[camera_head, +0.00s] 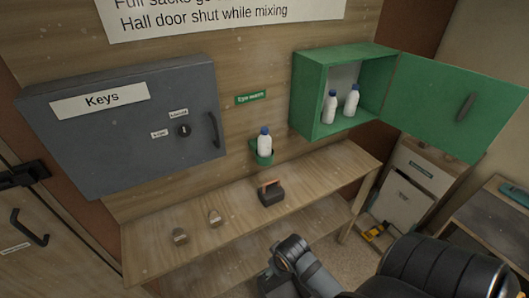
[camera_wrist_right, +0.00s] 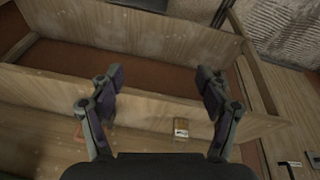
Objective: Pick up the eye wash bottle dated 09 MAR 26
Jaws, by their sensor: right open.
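Three white eye wash bottles with blue caps show in the head view. One bottle (camera_head: 264,145) stands in a green wall holder (camera_head: 261,159) below a green label. Two more, a left bottle (camera_head: 330,107) and a right bottle (camera_head: 351,101), stand inside the open green cabinet (camera_head: 309,90). Their dates are too small to read. My right gripper (camera_wrist_right: 160,82) is open and empty in the right wrist view, above wooden shelving, with no bottle near it. My left gripper is not in view.
The cabinet door (camera_head: 450,108) hangs open to the right. A grey key cabinet (camera_head: 125,130) is at left. A wooden bench (camera_head: 240,205) below carries two small padlock-like items and a dark block (camera_head: 271,194). A drawer unit (camera_head: 415,180) stands at right.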

